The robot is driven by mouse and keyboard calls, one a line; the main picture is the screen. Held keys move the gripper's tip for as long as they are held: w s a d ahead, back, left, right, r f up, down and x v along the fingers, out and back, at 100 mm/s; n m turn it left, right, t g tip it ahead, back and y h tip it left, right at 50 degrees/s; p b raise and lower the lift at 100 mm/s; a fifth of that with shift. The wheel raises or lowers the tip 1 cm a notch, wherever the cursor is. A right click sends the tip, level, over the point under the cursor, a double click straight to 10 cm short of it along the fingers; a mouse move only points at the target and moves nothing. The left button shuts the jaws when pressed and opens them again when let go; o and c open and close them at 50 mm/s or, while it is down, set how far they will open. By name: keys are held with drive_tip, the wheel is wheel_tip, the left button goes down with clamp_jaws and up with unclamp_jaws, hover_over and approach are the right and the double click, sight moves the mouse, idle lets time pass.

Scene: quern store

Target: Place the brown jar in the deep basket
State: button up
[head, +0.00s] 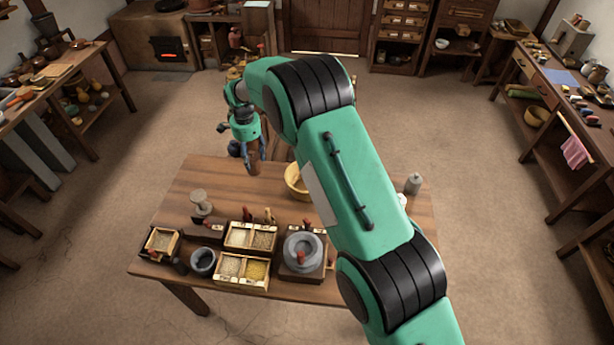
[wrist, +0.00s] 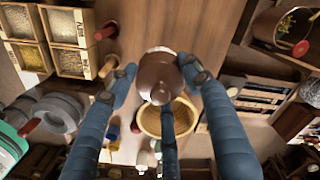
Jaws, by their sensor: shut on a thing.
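My gripper (head: 252,155) is shut on the brown jar (wrist: 157,72), a glossy round jar with a pale band and a knobbed end. In the head view the jar (head: 254,168) is a small brown shape at the fingers, above the table's far part. The deep basket (head: 292,183), round and yellow woven, stands on the table to the right of the gripper, partly behind my arm. It also shows in the wrist view (wrist: 184,121), partly covered by the jar and gripper.
The wooden table (head: 190,180) carries grain boxes (head: 252,237), a stone quern (head: 303,252), a grey mortar (head: 203,262) and a pale spool-shaped thing (head: 200,201). A grey bottle (head: 413,184) stands at the right. The table's far left is bare.

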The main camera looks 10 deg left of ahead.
drive_tip(key=w+d+p, duration=0.1)
drive_tip(key=w+d, duration=0.2)
drive_tip(key=d, duration=0.7)
drive_tip(key=w+d+p, duration=0.2)
drive_tip(key=d, duration=0.8)
drive_tip(key=shift+w+d+f+b, duration=0.15)
drive_tip(key=shift+f+b, duration=0.15)
drive_tip(key=shift+f, duration=2.1)
drive_tip(key=shift+f, duration=0.1)
drive_tip(key=shift+f, duration=3)
drive_tip(key=shift+f, duration=0.15)
drive_tip(key=shift+f, duration=1.75)
drive_tip(key=shift+f, duration=0.1)
